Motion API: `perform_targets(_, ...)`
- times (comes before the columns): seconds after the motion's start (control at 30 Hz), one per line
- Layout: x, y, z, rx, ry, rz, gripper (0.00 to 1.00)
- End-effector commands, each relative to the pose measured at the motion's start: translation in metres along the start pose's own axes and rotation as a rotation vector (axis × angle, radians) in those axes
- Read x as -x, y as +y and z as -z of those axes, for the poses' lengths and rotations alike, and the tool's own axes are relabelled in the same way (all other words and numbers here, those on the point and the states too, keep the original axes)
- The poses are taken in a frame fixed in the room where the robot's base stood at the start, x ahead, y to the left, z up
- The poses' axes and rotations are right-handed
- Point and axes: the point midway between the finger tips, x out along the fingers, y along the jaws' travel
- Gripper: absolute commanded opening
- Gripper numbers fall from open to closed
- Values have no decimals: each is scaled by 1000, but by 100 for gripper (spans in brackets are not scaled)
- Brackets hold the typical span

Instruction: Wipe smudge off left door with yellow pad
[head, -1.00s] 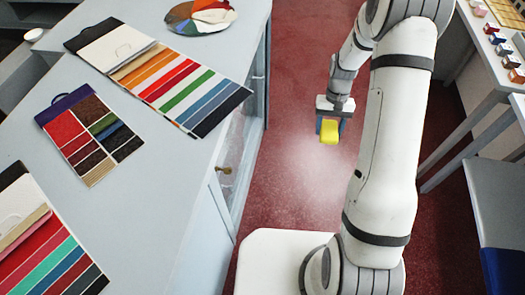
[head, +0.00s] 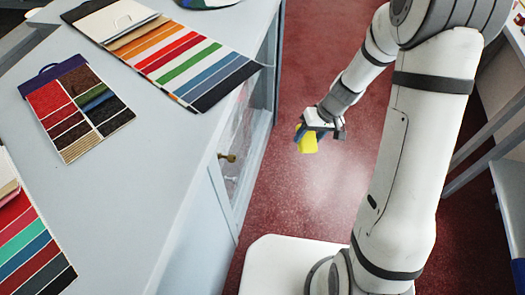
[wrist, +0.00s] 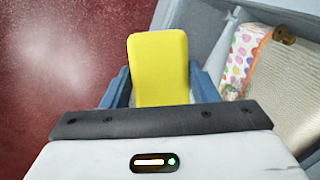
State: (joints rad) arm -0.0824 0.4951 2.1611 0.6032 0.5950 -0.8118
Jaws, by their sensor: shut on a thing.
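My gripper (head: 308,138) is shut on the yellow pad (head: 307,144), above the red floor and to the right of the counter's door side. The wrist view shows the yellow pad (wrist: 158,68) between the two blue fingers. In the wrist view, the knob (wrist: 284,35) is at the upper right, with a patterned item (wrist: 246,55) close by. I cannot make out a smudge clearly; the door is seen at a steep angle.
The counter top (head: 165,170) carries a striped swatch board (head: 185,62), a smaller swatch card (head: 78,108) and another striped board (head: 30,245). Grey table legs (head: 480,150) stand at the right. The red floor between is clear.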

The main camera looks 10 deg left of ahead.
Motion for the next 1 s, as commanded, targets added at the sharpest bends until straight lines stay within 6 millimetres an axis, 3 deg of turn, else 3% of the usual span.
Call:
perform_targets(0.03,-18,-3,0,38,28,35,36)
perform_targets(0.5,-104,-64,30,478,312,594,36)
perform_targets(0.7,-126,-83,48,538,424,788,36)
perform_targets(1.0,-131,-94,65,526,527,887,36)
